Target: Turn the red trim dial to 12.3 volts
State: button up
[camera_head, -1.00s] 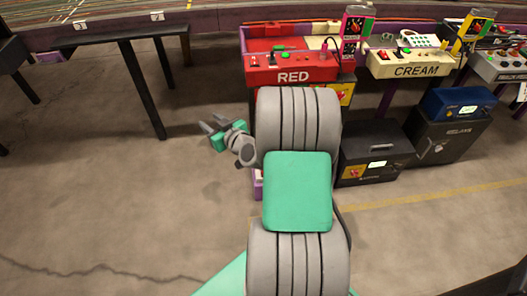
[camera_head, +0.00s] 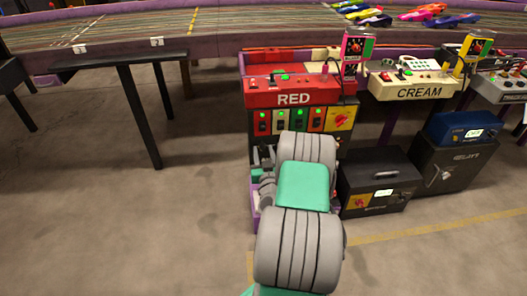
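The red station (camera_head: 292,98), lettered RED, stands at the track's edge. Its lower front has a yellow panel (camera_head: 341,117) with a small red knob, right of several switch panels with green lights. A pink box (camera_head: 354,46) on its right corner also carries a dial. A black power unit (camera_head: 375,190) on the floor has a lit readout and a yellow patch with a red knob. I cannot tell which is the trim dial, and no scale or number is readable. My arm covers the station's lower front, and my gripper's fingers are hidden behind it.
A cream station (camera_head: 412,84) with a yellow box (camera_head: 475,46) stands to the right. A blue unit (camera_head: 459,128) sits on a black case (camera_head: 446,162) below it. A black table (camera_head: 133,63) is at the left. The floor between is clear. Toy cars (camera_head: 438,15) are on the track.

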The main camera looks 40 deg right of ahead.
jog(key=shift+w, duration=0.1)
grip_shut()
dwell(0.4)
